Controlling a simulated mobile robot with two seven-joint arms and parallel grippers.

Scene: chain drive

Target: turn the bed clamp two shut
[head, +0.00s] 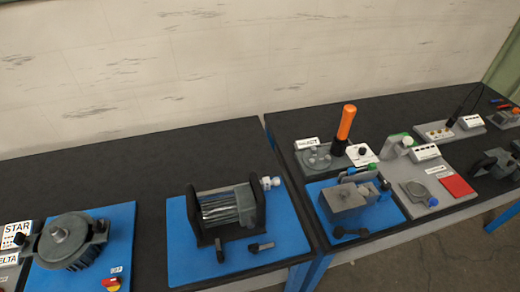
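A blue board (178,250) on the black table carries a roller unit between two black end plates. Two small dark clamp levers sit at its front edge. The left lever (221,250) points toward the front and the right lever (261,247) lies roughly sideways. No label shows which one is bed clamp two, and I cannot tell whether either is shut. Another dark lever (348,232) lies at the front of a second blue board to the right. Neither of my grippers is in view.
A motor (70,240) on a blue board stands at the left beside STAR and DELTA labels. An orange-handled lever (346,122) rises at the right. A red plate (458,187) lies farther right. A gap (290,205) separates two tables. Bare black tabletop surrounds the middle board.

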